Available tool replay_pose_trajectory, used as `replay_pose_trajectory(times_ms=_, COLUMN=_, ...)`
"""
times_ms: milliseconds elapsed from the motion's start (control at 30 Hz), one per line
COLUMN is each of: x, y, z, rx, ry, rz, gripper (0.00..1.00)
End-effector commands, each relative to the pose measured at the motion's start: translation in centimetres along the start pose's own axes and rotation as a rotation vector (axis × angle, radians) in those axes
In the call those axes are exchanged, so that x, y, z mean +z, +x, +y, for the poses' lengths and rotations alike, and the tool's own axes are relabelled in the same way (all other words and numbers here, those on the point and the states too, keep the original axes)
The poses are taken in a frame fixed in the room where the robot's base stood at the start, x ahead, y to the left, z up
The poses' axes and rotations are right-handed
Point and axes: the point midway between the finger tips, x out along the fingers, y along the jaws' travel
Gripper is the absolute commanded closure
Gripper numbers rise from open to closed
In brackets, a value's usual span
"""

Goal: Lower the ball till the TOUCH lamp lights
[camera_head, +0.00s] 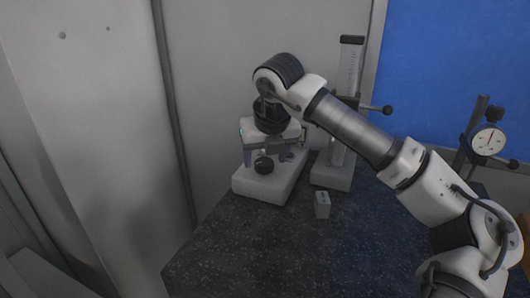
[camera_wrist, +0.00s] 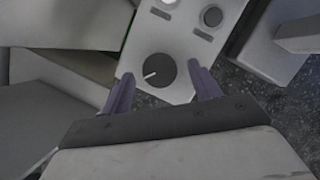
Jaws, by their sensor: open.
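A light grey bench instrument (camera_head: 258,186) stands on the dark speckled table. Its black round knob (camera_head: 263,165) faces up; in the wrist view the knob (camera_wrist: 160,71) has a white pointer line aimed to the lower left. My gripper (camera_head: 267,157) is open above the instrument. In the wrist view its purple fingers (camera_wrist: 162,92) are on either side of the knob, apart from each other, with nothing held. A dark round lamp (camera_wrist: 212,16) sits beyond the knob, with a small label I cannot read; I cannot tell whether it is the TOUCH lamp. The ball is not seen.
A grey stand with a tall scaled column (camera_head: 348,75) is close right of my gripper. A small grey block (camera_head: 322,205) lies in front of it. A dial gauge (camera_head: 488,140) stands at the far right. The table's front middle (camera_head: 270,250) is clear.

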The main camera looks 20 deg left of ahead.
Motion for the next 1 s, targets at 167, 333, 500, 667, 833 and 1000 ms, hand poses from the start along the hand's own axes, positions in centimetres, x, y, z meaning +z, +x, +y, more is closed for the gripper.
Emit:
replay_pose_trajectory(times_ms=167, x=-0.02, y=0.95, z=0.07, rx=0.001, ry=-0.001, rz=0.000, gripper=0.38)
replay_pose_trajectory(times_ms=333, x=-0.03, y=1.06, z=0.06, rx=0.000, ry=-0.001, rz=-0.001, gripper=0.38)
replay_pose_trajectory(times_ms=500, x=-0.03, y=1.04, z=0.05, rx=0.001, ry=-0.001, rz=0.000, gripper=0.50)
replay_pose_trajectory(times_ms=667, x=-0.03, y=1.03, z=0.05, rx=0.001, ry=-0.001, rz=0.000, gripper=0.71)
replay_pose_trajectory(times_ms=833, x=-0.03, y=1.02, z=0.05, rx=0.001, ry=-0.002, rz=0.000, gripper=0.83)
replay_pose_trajectory(times_ms=1000, x=-0.06, y=1.08, z=0.02, rx=0.009, ry=-0.021, rz=0.000, gripper=0.83)
